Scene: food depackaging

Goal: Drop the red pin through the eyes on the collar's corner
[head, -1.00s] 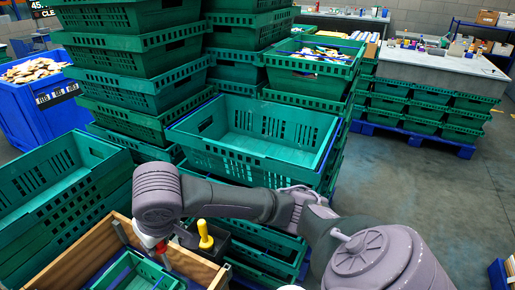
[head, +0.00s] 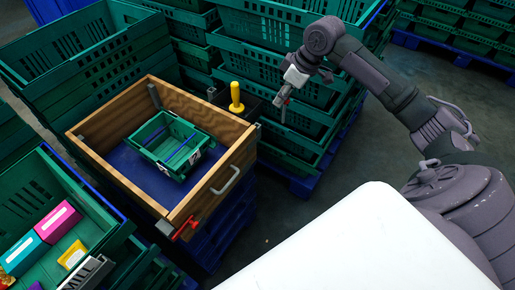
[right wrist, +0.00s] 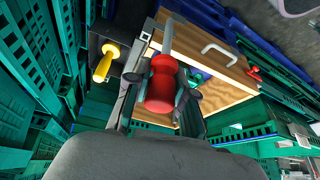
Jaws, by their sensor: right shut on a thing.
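My right gripper (head: 286,91) is shut on the red pin (right wrist: 162,88), whose bulbous red handle sits between the fingers in the right wrist view. The pin's grey shaft (head: 283,112) hangs down in the head view, clear of the collar. The wooden collar (head: 212,112) stands on a blue base; the gripper is to the right of its back right corner and above it. Metal fittings (head: 256,130) show at that corner; their eyes are too small to make out. A second red pin (head: 187,228) is at the collar's front corner. My left gripper is not in view.
A small green crate (head: 149,128) lies inside the collar. A yellow handle (head: 236,97) stands upright in a dark holder behind the collar. Stacked green crates (head: 300,98) rise close behind the gripper. A white surface (head: 370,245) fills the lower right. Floor (head: 300,220) shows right of the collar.

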